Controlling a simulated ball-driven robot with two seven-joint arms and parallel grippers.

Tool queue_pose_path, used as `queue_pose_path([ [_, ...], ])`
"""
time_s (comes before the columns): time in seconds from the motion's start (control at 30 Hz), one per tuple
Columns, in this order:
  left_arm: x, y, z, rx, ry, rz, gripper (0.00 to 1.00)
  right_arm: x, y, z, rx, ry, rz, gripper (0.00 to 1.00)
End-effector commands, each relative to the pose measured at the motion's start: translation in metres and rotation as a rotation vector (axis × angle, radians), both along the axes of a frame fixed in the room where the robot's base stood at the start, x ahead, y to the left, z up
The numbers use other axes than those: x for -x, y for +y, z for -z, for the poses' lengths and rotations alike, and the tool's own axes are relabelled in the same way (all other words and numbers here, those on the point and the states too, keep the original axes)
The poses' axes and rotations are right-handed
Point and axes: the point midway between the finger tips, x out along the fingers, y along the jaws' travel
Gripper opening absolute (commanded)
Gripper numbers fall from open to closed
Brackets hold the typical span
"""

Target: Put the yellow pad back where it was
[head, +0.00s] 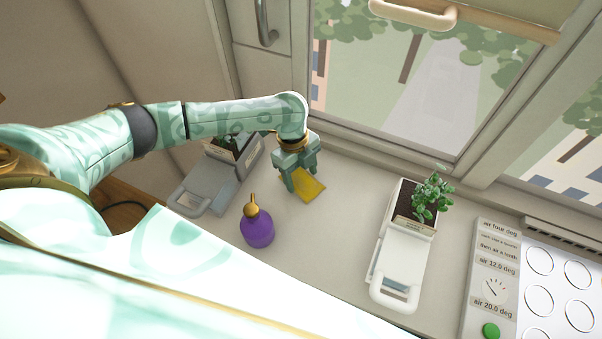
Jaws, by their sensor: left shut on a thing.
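The yellow pad (307,188) is a thin flat piece at the fingertips of my left gripper (300,184). The gripper comes down over the counter between the grey planter on the left and the white planter on the right. Its fingers are shut on the pad, hiding part of its upper left side. I cannot tell whether the pad touches the counter or is held just above it. My right gripper is not in view.
A purple bottle (257,228) with a gold top stands just left of and nearer than the pad. A grey planter (205,190) is partly behind my left arm. A white planter (401,262) holds a green plant. A cooker panel (492,285) lies at the right. Counter between pad and white planter is clear.

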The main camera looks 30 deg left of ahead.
Motion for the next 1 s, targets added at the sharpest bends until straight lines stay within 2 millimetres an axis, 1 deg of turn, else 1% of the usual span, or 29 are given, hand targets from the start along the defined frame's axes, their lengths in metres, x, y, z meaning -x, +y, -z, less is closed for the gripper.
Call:
queue_pose_path([
  [0.17, 0.0, 0.0, 0.0, 0.0, 0.0, 0.0, 0.43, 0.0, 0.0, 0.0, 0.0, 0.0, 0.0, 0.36],
  [0.2, 0.0, 0.0, 0.001, 0.0, 0.0, 0.0, 0.64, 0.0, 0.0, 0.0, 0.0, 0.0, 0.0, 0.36],
  [0.27, 0.0, 0.0, 0.001, -0.001, 0.0, 0.0, 0.81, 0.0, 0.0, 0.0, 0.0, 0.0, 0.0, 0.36],
  [0.3, 0.0, 0.0, 0.001, -0.001, 0.0, 0.0, 0.83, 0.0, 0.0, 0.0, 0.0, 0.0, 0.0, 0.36],
  [0.53, 0.0, 0.0, 0.0, -0.001, 0.0, 0.0, 0.83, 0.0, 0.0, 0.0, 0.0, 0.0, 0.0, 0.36],
  [0.67, -0.001, 0.002, -0.009, -0.001, -0.003, 0.001, 0.83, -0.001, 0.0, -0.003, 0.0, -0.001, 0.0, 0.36],
  [0.77, -0.003, 0.005, -0.028, 0.0, -0.005, 0.001, 0.83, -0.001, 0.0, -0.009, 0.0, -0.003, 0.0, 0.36],
  [1.0, -0.008, 0.017, -0.084, -0.002, -0.004, 0.0, 0.83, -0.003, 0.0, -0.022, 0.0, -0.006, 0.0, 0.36],
])
